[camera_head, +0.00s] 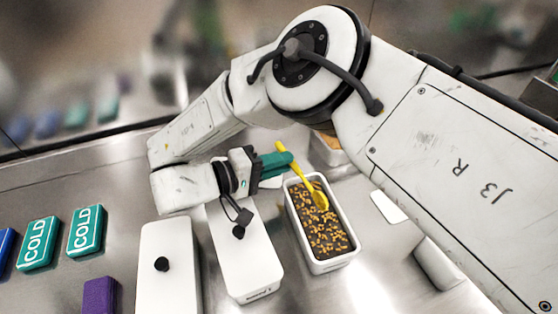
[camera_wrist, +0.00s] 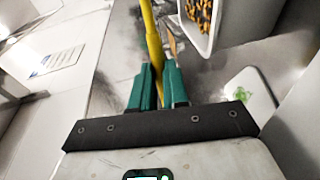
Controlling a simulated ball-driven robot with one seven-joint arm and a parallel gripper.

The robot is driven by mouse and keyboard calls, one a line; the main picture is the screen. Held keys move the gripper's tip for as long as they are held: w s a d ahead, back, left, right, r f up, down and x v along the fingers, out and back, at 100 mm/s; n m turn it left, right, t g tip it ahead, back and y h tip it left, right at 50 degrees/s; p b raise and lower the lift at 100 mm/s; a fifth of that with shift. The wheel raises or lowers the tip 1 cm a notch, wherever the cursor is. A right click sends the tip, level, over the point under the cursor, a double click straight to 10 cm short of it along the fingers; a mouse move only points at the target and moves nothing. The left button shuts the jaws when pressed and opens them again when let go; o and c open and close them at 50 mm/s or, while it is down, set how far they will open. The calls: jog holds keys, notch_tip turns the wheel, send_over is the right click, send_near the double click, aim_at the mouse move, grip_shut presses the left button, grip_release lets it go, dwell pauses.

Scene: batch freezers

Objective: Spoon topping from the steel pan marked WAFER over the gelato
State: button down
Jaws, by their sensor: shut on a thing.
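My gripper (camera_head: 284,160), with green fingers, is shut on the handle of a yellow spoon (camera_head: 310,181). In the wrist view the handle (camera_wrist: 150,35) runs up from between the fingers (camera_wrist: 158,88). The spoon slants down to the right, its bowl over the white tub (camera_head: 333,266) or touching its contents; I cannot tell which. The tub holds a dark brown mass scattered with orange-yellow pieces (camera_head: 322,236). It also shows in the wrist view (camera_wrist: 228,32). No WAFER marking is readable. Whether the spoon carries topping is unclear.
Two white lidded tubs with black knobs (camera_head: 167,285) (camera_head: 252,268) stand left of the open tub. A container with tan contents (camera_head: 328,150) is partly hidden behind my arm. Teal COLD packs (camera_head: 38,243) and a purple block (camera_head: 100,295) lie at left. A white card (camera_head: 389,206) lies right.

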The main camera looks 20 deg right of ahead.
jog(key=shift+r, duration=0.1)
jog(key=d+r+y+p, duration=0.1)
jog(key=y+p, duration=0.1)
jog(key=y, duration=0.1)
jog(key=r+y+p, duration=0.1)
jog(key=y+p, duration=0.1)
jog(key=y, duration=0.2)
jog(key=d+r+m+y+p, duration=0.1)
jog(key=y+p, duration=0.1)
jog(key=y, duration=0.2)
jog(key=shift+d+r+g, duration=0.2)
jog(key=shift+d+g, duration=0.1)
jog(key=shift+d, duration=0.05)
jog(key=shift+d+r+y+p, duration=0.3)
jog(key=shift+r+y, duration=0.15)
jog(key=shift+y, duration=0.35)
jog(key=shift+d+r+y+p, duration=0.25)
jog(key=shift+r+y, duration=0.15)
jog(key=shift+y, duration=0.4)
jog(key=shift+d+r+y+p, duration=0.25)
jog(key=shift+r+y, duration=0.2)
jog(key=shift+y, duration=0.35)
